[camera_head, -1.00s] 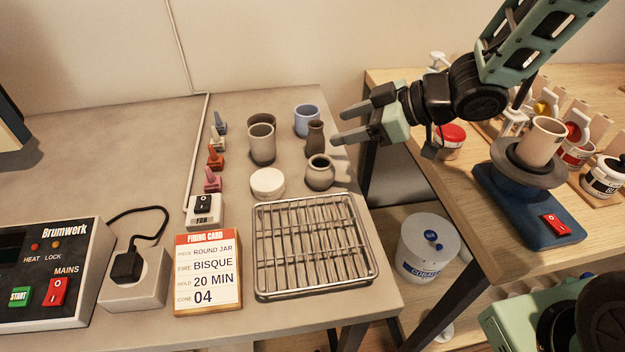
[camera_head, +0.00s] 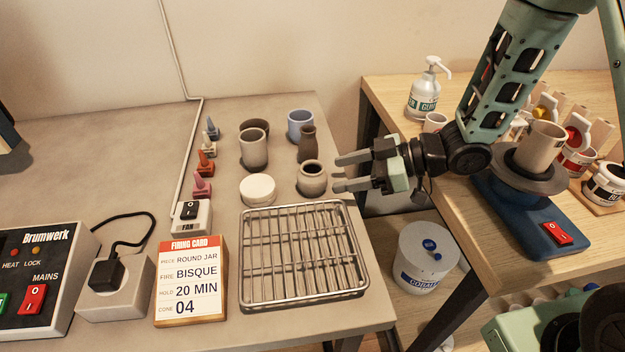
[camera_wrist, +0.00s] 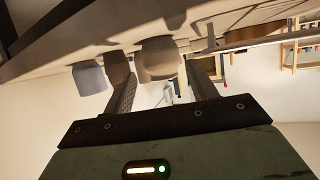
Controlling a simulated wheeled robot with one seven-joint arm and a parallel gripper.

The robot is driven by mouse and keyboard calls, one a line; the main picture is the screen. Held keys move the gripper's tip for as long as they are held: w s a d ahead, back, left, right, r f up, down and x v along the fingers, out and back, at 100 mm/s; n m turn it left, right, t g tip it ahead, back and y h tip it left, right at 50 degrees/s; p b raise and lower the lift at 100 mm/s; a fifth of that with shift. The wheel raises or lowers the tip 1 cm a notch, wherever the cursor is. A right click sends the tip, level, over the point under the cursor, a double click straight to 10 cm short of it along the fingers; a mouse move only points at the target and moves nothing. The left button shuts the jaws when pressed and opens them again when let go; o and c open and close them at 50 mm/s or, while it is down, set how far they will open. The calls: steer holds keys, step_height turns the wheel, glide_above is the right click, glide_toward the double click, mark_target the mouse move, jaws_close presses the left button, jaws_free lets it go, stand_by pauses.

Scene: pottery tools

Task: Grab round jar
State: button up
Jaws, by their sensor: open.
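The round jar (camera_head: 311,179) is a squat grey-brown pot with a dark mouth. It stands upright on the grey table behind the wire rack. My gripper (camera_head: 341,173) is open, level and pointing left, with its fingertips just to the right of the jar. In the wrist view the round jar (camera_wrist: 158,60) appears between the two spread fingers of my gripper (camera_wrist: 160,85). I cannot tell whether any finger touches it.
A dark brown vase (camera_head: 307,144) stands close behind the jar, and a blue cup (camera_head: 300,124) behind that. A white lidded disc (camera_head: 258,190) and a tall grey cup (camera_head: 253,150) are to the left. The wire rack (camera_head: 303,303) lies in front. A firing card (camera_head: 191,282) reads "round jar".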

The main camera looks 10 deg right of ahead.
mark_target(320, 177)
steer(key=x, duration=0.6)
steer(key=shift+r, duration=0.1)
steer(key=c, duration=0.7)
steer(key=shift+o, duration=0.2)
steer(key=shift+r, duration=0.1)
